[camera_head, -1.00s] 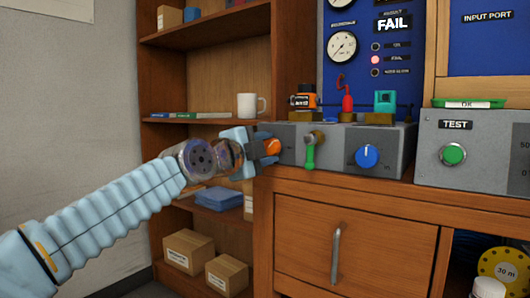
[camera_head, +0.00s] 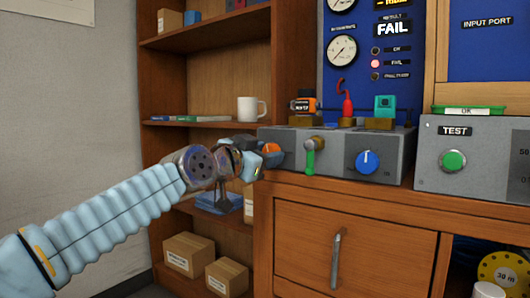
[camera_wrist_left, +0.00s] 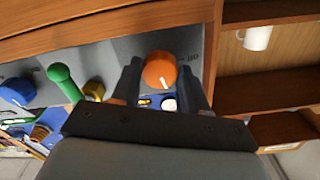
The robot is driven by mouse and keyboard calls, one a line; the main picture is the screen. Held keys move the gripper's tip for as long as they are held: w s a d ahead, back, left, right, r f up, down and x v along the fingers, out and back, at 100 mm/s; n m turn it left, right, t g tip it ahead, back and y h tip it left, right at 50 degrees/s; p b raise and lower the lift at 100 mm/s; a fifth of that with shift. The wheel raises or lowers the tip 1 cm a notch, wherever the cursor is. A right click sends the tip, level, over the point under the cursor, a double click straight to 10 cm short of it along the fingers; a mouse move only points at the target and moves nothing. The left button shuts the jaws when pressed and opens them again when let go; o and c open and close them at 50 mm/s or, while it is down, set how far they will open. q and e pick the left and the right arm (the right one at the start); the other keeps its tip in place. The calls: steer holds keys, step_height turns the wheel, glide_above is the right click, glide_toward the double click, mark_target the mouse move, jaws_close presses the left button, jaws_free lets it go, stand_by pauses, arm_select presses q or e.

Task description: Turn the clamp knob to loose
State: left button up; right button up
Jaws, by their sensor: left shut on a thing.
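The orange knob (camera_head: 271,149) is on the left end of the front of the grey bench box (camera_head: 338,158). My left gripper (camera_head: 262,150) is shut on it, reaching in from the left. In the left wrist view the orange knob (camera_wrist_left: 160,70) sits between the two dark fingers (camera_wrist_left: 165,85), with a white pointer line on its face. A green-handled lever (camera_head: 310,157) and a blue knob (camera_head: 367,161) are on the same front. My right gripper is not in view.
A blue panel (camera_head: 400,95) with gauges and a FAIL sign stands behind the box. A grey TEST box with a green button (camera_head: 453,161) is at right. Shelves with a white mug (camera_head: 251,108) and cartons (camera_head: 190,253) stand at left. A wooden drawer (camera_head: 350,243) is below.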

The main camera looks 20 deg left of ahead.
arm_select(q)
steer(key=shift+f+n+p, duration=0.15)
steer(key=shift+n+p, duration=1.9)
steer(key=shift+n, duration=5.55)
steer(key=o, duration=0.8)
steer(key=shift+s, duration=0.1)
steer(key=b+v, duration=0.1)
steer(key=v, duration=1.2)
steer(key=shift+s+a, duration=0.15)
steer(key=shift+s, duration=0.15)
